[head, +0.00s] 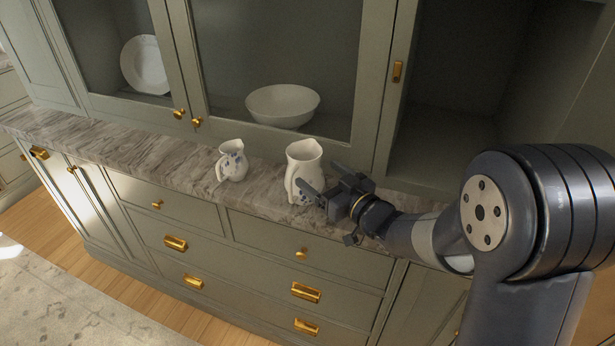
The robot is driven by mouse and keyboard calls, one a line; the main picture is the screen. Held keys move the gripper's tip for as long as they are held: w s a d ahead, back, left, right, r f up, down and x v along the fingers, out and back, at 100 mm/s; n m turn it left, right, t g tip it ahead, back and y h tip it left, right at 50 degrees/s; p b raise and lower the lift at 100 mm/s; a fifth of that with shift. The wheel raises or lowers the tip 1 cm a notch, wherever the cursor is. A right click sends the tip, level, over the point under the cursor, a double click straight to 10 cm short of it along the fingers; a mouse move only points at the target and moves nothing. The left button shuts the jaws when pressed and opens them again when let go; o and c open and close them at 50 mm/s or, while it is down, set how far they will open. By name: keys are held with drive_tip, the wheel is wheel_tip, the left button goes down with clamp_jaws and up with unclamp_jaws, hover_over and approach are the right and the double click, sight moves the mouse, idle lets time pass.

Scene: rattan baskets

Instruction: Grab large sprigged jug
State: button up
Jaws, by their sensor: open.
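The large sprigged jug (303,161) is white with a bluish sprig pattern low on its side and stands upright on the marble counter (140,151). Its handle is on the left. A smaller white jug (232,160) with blue sprigs stands to its left, apart from it. My gripper (321,191) is open at the large jug's lower right side, with its fingers pointing left. A finger overlaps the lower front of the jug in the picture. I cannot tell whether it touches the jug or whether the jug is between the fingers.
Behind the counter is a glazed cabinet with a white bowl (283,105) and a white plate (145,65) inside. Drawers with brass pulls (305,292) lie below the counter's front edge. The counter left of the small jug is clear.

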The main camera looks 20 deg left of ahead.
sight(294, 156)
drive_tip(key=p+x, duration=0.1)
drive_tip(key=x, duration=0.5)
drive_tip(key=shift+w+a, duration=0.15)
drive_tip(key=shift+a, duration=0.1)
drive_tip(key=c, duration=1)
